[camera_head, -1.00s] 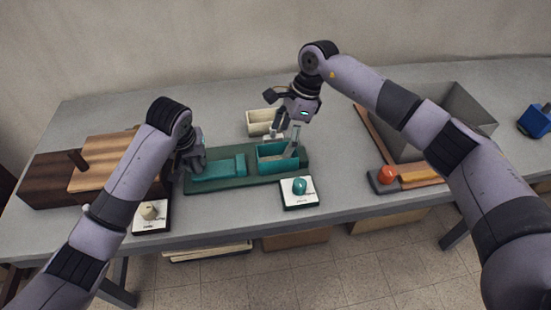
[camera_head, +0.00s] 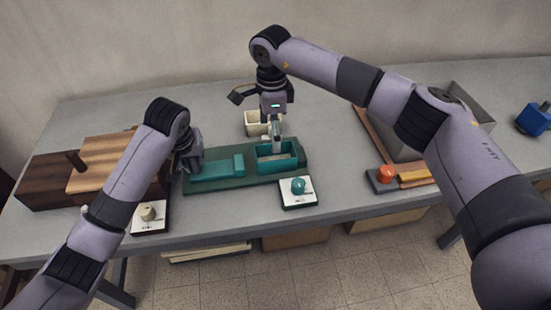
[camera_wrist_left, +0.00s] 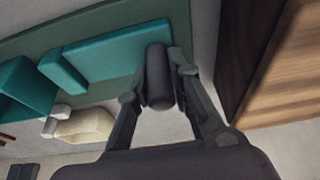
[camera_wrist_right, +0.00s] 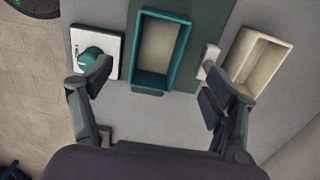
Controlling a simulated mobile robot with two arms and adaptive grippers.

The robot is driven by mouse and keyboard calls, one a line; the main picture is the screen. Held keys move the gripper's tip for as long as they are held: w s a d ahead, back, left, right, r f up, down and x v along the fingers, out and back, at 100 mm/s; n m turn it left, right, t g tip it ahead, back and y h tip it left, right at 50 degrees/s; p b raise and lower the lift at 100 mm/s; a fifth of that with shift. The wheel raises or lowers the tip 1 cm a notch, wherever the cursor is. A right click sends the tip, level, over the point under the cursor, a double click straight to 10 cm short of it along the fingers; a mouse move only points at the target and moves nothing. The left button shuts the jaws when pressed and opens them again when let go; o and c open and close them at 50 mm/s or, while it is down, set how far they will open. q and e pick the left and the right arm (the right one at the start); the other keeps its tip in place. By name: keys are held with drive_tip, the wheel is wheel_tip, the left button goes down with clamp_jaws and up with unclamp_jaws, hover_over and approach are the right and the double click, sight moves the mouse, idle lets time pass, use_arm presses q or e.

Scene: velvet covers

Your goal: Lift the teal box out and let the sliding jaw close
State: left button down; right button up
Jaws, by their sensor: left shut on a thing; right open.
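The teal box (camera_head: 293,160) is an open-topped tray at the right end of a dark green base (camera_head: 225,187). It also shows in the right wrist view (camera_wrist_right: 142,77). The teal sliding jaw (camera_head: 213,170) lies left of it on the base, with a small gap between its raised end and the box. My left gripper (camera_head: 183,162) is shut on the dark cylindrical handle (camera_wrist_left: 157,78) at the jaw's outer end. My right gripper (camera_wrist_right: 156,84) is open and points down over the teal box, its fingers spread wide. In the head view its fingers overlap the box; contact is unclear.
A cream box (camera_head: 256,124) stands behind the base. A white card with a teal knob (camera_head: 298,186) lies in front, and another with a cream knob (camera_head: 148,211) at left. Wooden boxes (camera_head: 105,165) stand left; a grey bin (camera_head: 465,105) and an orange knob (camera_head: 387,172) are right.

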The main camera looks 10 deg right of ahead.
sight(276, 154)
wheel_tip(276, 154, down, 4)
drive_tip(key=shift+r, duration=0.1)
drive_tip(key=f, duration=0.5)
drive_tip(key=shift+s+d, duration=0.15)
drive_tip(key=shift+d, duration=0.25)
drive_tip(key=shift+c, duration=0.2)
drive_tip(key=c, duration=1.2)
